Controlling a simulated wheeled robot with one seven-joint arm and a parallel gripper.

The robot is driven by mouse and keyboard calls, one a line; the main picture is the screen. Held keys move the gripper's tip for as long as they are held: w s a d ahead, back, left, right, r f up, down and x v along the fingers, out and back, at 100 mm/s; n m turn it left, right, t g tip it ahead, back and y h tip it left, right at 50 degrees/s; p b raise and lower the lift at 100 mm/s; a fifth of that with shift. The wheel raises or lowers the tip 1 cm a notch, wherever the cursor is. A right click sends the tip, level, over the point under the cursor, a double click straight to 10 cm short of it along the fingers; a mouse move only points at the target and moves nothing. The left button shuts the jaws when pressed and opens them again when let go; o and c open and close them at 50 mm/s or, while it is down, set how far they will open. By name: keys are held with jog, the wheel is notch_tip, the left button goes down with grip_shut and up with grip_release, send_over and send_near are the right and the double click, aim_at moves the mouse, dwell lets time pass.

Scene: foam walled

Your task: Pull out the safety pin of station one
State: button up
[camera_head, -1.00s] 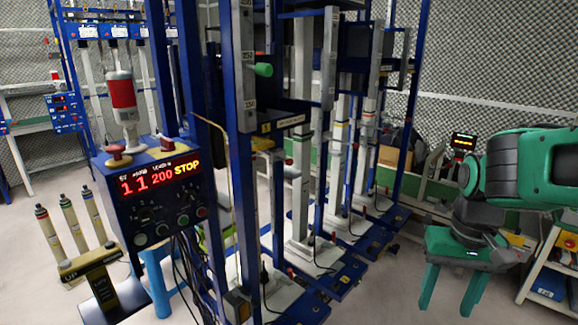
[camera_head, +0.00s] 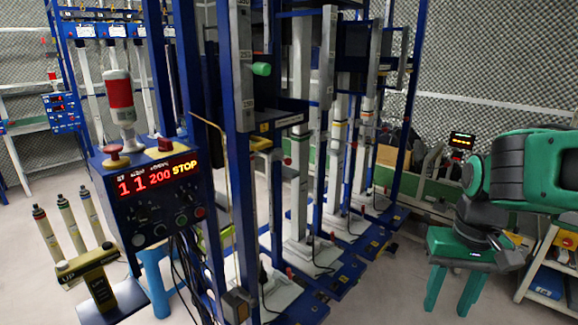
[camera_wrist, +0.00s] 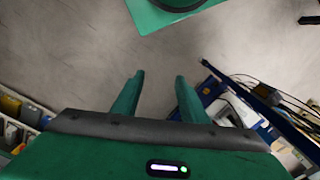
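A green knob (camera_head: 262,69), which looks like the safety pin's handle, sticks out of the grey perforated post (camera_head: 242,60) of the nearest blue station frame. A yellow plate marked 1 (camera_head: 264,127) sits below it on that frame. My gripper (camera_head: 447,309) hangs at the right, fingers pointing down, well apart from the knob. In the wrist view my gripper (camera_wrist: 160,78) is open, with only bare floor between its fingers. The knob cannot be made out in the wrist view.
A control box (camera_head: 158,190) reading STOP, with a red-white lamp (camera_head: 121,98), stands at the left front. A yellow-black UP pedal (camera_head: 92,270) is below it. More blue station frames (camera_head: 375,130) recede behind. A shelf (camera_head: 550,270) stands at the right. Pale floor lies between frames and gripper.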

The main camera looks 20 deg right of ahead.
jog(key=w+a+f+n+t+y, duration=0.15)
jog(key=w+n+t, duration=0.35)
jog(key=w, duration=1.3)
jog(key=n+t+y, duration=0.4)
jog(key=t+y, duration=0.4)
jog(key=t, duration=0.3)
send_near(291, 162)
jog(key=shift+g, duration=0.3)
jog(key=x, duration=1.1)
jog(key=shift+w+r, duration=0.1)
jog(key=shift+r, duration=0.1)
